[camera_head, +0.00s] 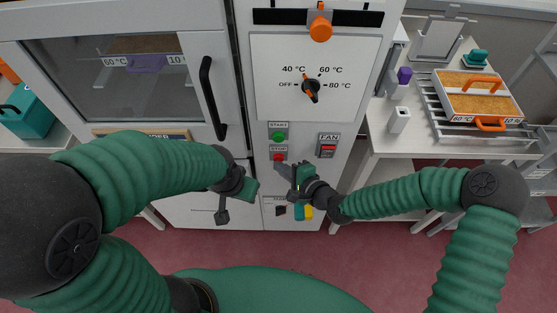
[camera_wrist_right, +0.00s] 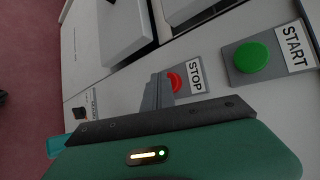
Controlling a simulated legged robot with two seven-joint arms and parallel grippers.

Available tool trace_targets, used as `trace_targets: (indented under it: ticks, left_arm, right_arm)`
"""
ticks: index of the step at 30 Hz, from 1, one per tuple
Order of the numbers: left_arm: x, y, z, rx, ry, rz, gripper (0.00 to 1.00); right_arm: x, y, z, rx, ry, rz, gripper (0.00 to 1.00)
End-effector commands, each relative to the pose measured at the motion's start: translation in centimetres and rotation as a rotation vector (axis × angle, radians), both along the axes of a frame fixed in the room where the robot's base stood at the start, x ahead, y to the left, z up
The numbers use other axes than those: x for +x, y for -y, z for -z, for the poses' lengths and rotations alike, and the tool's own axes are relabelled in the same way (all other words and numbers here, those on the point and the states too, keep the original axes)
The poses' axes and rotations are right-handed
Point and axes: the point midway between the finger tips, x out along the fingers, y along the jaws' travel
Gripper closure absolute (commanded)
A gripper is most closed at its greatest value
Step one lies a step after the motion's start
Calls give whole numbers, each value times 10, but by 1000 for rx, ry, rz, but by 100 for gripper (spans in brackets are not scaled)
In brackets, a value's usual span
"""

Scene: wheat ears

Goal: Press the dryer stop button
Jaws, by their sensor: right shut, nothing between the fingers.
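The red stop button (camera_head: 278,157) sits under its STOP label on the dryer's white front panel, below the green start button (camera_head: 279,137). In the right wrist view the red stop button (camera_wrist_right: 175,82) is partly hidden by my right gripper (camera_wrist_right: 157,91). My right gripper (camera_head: 281,167) is shut and empty, its grey tip just below the stop button in the head view. Whether the tip touches the button I cannot tell. My left gripper (camera_head: 226,205) hangs in front of the dryer, left of the buttons; its finger opening is unclear.
A temperature dial (camera_head: 311,89) and a red FAN switch (camera_head: 327,148) are on the same panel. A black door handle (camera_head: 211,97) is at left. A white side table (camera_head: 430,151) at right holds a tray of grain (camera_head: 475,104) and small containers.

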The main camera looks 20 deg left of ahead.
Motion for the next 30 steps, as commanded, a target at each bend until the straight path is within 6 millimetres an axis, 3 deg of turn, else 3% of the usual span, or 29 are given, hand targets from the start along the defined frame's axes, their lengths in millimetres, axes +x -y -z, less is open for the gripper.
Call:
trace_targets:
  ticks: [16,30]
  left_arm:
    - [0,0,0,0,0,0,64]
    - [0,0,-6,0,0,0,64]
  right_arm:
    - [3,0,0,0,1,2,100]
    - [-16,5,0,0,0,1,100]
